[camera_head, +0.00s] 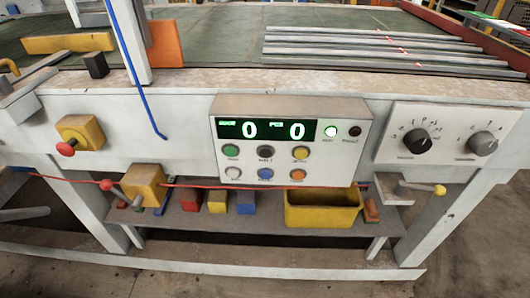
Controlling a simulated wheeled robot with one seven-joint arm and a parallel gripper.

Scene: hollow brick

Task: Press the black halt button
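A white control box (350,155) is fixed to the front of a white machine. Its face carries two rows of round buttons under a display (267,129) with two green zeros. The black button (265,152) is in the middle of the upper row, between a green button (231,151) and a yellow button (300,153). The lower row has a white button (233,172), a blue button (265,174) and an orange button (297,175). The small labels are too blurred to read surely. My gripper is not in view.
A lit green lamp (330,131) and a dark lamp (355,131) sit right of the display. Two dials (417,142) are farther right. A yellow box with a red knob (66,148) projects at left. A yellow bin (322,210) is on the shelf below.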

